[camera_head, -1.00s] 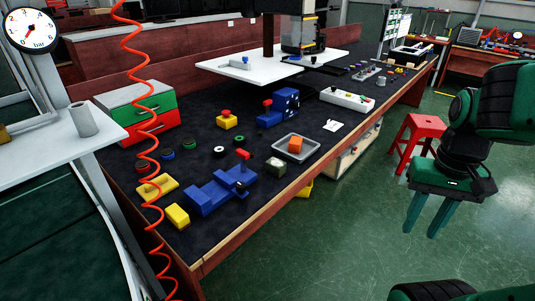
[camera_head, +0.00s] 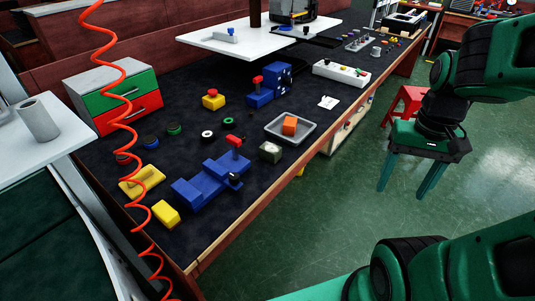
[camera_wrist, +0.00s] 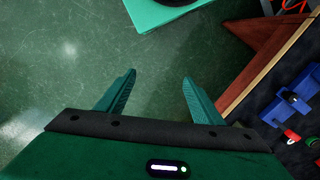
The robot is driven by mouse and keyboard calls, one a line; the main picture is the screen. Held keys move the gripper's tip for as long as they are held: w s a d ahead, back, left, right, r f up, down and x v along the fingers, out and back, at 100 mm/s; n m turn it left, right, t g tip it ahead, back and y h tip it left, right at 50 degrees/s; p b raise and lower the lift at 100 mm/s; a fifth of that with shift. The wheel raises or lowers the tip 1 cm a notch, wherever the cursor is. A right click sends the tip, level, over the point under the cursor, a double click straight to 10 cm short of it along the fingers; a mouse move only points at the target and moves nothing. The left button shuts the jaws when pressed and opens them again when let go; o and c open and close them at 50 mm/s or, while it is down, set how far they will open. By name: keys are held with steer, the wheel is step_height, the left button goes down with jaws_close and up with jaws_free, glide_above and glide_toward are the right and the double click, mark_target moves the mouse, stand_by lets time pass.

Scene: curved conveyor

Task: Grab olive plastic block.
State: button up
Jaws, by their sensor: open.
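A small olive block (camera_head: 271,152) with a pale patch on top sits on the dark bench top (camera_head: 215,105), near its front edge. It stands between the blue vise (camera_head: 205,185) and a grey tray (camera_head: 308,137). My gripper (camera_head: 405,192) hangs over the green floor, to the right of the bench and well apart from the block. Its two fingers point down, spread and empty. In the wrist view my gripper (camera_wrist: 160,77) shows only floor between its fingers. I cannot make out the olive block in the wrist view.
An orange block (camera_head: 290,125) lies in the grey tray. Yellow pieces (camera_head: 166,214), a red-button box (camera_head: 213,100) and several round pieces are on the bench. A red stool (camera_head: 405,107) stands behind my gripper. A coiled red hose (camera_head: 128,125) hangs at left.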

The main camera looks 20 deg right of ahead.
mark_target(279, 152)
steer(key=w+a+f+m+t+y, duration=0.1)
steer(key=w+a+f+m+y, duration=0.25)
steer(key=w+a+f, duration=0.55)
steer(key=w+a+f+m+t+y, duration=0.1)
steer(key=w+a+f+m+y, duration=0.3)
steer(key=w+f, duration=0.6)
steer(key=w+d+r+m+t+y, duration=0.15)
steer(key=w+m+t+y, duration=0.25)
steer(key=w+m+t, duration=0.9)
steer(key=shift+m+g, duration=0.4)
steer(key=shift+m, duration=0.15)
steer(key=x, duration=0.9)
steer(key=shift+s+a+f, duration=0.1)
steer(key=shift+a+f, duration=0.05)
steer(key=shift+a, duration=0.15)
steer(key=c, duration=1.2)
